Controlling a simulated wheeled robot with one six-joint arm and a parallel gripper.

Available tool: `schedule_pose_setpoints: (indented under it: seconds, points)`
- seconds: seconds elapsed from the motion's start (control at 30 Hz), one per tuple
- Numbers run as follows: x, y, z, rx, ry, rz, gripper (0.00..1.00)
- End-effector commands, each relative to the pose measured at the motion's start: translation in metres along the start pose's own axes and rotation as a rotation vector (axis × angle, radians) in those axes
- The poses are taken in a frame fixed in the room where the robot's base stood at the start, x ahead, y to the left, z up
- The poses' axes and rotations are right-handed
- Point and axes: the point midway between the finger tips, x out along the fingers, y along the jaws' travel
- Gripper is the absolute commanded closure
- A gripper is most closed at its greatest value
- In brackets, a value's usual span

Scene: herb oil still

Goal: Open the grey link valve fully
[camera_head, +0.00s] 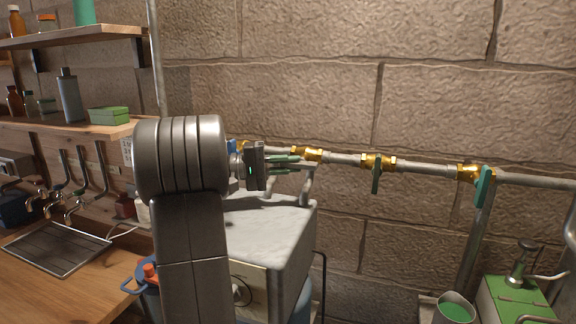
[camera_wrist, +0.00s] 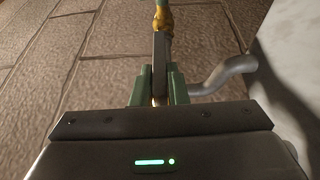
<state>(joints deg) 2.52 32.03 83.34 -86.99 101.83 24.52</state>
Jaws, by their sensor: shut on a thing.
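My gripper (camera_head: 288,163) reaches from the left to the pipe on the stone wall. In the wrist view its two green fingers (camera_wrist: 161,88) are shut on a flat grey lever (camera_wrist: 160,55), one finger on each side. The lever is the handle of the grey link valve; its near end is hidden between the fingers. Beyond it is a brass fitting (camera_wrist: 162,18). In the head view the brass valve body (camera_head: 312,154) shows just right of the fingertips, and the grey lever cannot be made out. I cannot tell how far the valve is turned.
Right along the pipe are brass valves with a dark green handle (camera_head: 376,176) and a teal handle (camera_head: 484,187). A white-topped box (camera_head: 285,225) stands below my gripper. A bent grey pipe (camera_wrist: 225,76) lies close right of the fingers. Shelves (camera_head: 75,35) hold bottles at left.

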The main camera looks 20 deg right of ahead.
Motion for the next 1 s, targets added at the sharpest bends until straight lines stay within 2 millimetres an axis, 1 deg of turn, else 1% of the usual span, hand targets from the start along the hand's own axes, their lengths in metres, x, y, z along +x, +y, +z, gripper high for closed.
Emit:
schedule_pose_setpoints:
  seconds: [0.03,0.07,0.13,0.17,0.43,0.57,0.67,1.0]
  points:
    - [0.0,-0.002,0.0,-0.004,-0.001,0.0,1.0]
    - [0.0,-0.002,0.0,-0.004,-0.001,0.0,0.83]
    - [0.0,-0.002,0.0,-0.004,-0.001,0.0,0.69]
    - [0.0,-0.001,0.0,-0.003,-0.001,-0.001,0.66]
    - [-0.001,-0.001,0.0,-0.001,0.0,-0.001,0.66]
    - [-0.01,-0.002,-0.001,0.0,0.002,-0.001,0.66]
    - [-0.026,-0.003,-0.001,0.0,0.004,-0.001,0.66]
    - [-0.109,-0.004,-0.001,-0.001,0.003,-0.002,0.66]
